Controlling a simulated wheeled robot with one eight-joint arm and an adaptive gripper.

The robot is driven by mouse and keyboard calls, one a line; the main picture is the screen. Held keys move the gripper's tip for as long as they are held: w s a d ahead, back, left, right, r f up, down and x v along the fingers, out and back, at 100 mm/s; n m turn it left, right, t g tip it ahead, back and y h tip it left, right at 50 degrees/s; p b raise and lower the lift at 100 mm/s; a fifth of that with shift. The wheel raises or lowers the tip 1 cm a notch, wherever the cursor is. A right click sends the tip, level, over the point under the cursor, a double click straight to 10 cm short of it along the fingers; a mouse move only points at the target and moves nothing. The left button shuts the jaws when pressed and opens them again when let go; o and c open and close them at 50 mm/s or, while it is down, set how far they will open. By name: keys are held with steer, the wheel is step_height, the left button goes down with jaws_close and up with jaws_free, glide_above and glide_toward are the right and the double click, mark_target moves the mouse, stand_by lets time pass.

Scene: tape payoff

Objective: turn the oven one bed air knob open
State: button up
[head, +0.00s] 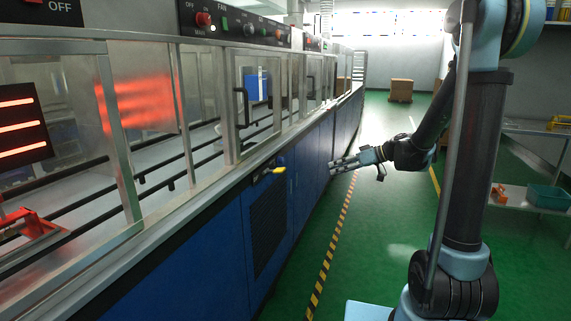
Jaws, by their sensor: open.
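A small yellow lever-like handle (277,171) sticks out from the upper edge of the blue cabinet front; it may be the bed air knob, but no label on it is readable. The control panel (235,25) above carries a FAN label, a red knob (203,19) and several small controls. My gripper (334,166) is in the aisle to the right of the yellow handle, its fingers pointing left toward the machine. It is open and empty, with a visible gap between it and the handle.
The long blue machine (222,257) with glazed doors and a metal ledge runs along the left. Glowing red heater bars (22,128) show inside. The green floor aisle is clear beside a yellow-black line (330,252). A shelf with a teal bin (548,197) stands right; boxes (401,90) stand far back.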

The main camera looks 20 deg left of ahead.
steer(key=w+a+f+n+y, duration=0.45)
steer(key=w+a, duration=0.25)
steer(key=w, duration=0.2)
steer(key=y, duration=0.1)
glide_toward(281, 160)
steer(key=w+a, duration=0.2)
steer(key=a, duration=0.6)
steer(key=shift+w+a+f, duration=0.15)
steer(key=shift+a+f, duration=0.1)
steer(key=shift+f, duration=0.05)
steer(key=c, duration=1.1)
